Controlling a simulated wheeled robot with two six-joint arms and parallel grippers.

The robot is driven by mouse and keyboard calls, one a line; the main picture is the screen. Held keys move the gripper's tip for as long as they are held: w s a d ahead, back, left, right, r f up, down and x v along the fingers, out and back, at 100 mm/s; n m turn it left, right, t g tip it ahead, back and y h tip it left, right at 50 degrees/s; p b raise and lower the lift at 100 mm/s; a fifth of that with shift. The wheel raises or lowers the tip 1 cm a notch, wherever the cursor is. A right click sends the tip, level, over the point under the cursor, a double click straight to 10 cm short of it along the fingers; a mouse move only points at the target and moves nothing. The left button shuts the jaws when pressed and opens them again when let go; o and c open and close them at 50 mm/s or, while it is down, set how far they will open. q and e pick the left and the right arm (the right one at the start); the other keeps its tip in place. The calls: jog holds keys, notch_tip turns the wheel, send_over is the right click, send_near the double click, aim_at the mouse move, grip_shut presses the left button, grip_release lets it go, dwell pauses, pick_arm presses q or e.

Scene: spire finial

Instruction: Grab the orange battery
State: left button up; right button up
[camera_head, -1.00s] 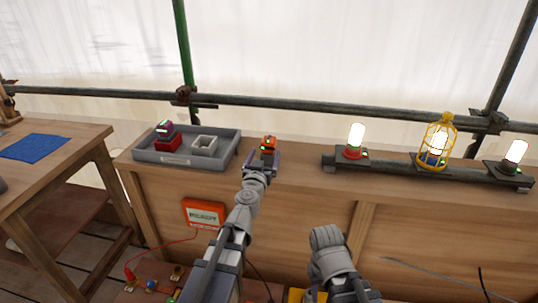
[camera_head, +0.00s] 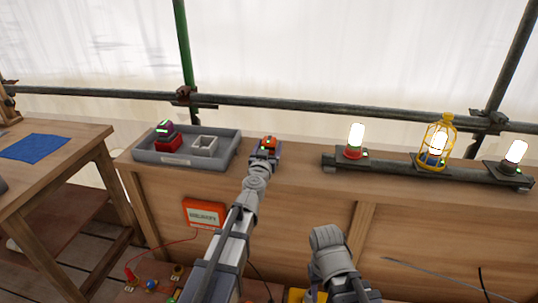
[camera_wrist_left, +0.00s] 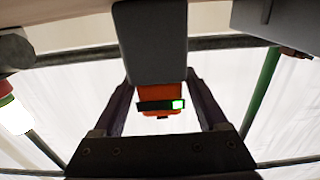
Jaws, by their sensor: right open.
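The orange battery (camera_head: 269,141), with a small green light, stands on the wooden bench right of the grey tray. My left gripper (camera_head: 265,149) is at it, one finger on each side. In the left wrist view the battery (camera_wrist_left: 162,98) lies between the two fingers, its green light showing, with a grey block covering its upper part in the picture.
The grey tray (camera_head: 172,158) holds a red and purple stack (camera_head: 168,136) and a white open box (camera_head: 205,145). Lit lamps (camera_head: 356,140) stand on a dark rail at right, one in a yellow cage (camera_head: 437,143). An orange meter (camera_head: 204,214) is below the bench top.

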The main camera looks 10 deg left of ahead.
pick_arm(q)
grip_shut()
dwell(0.4)
notch_tip(320, 180, up, 10)
jog(key=p, duration=1)
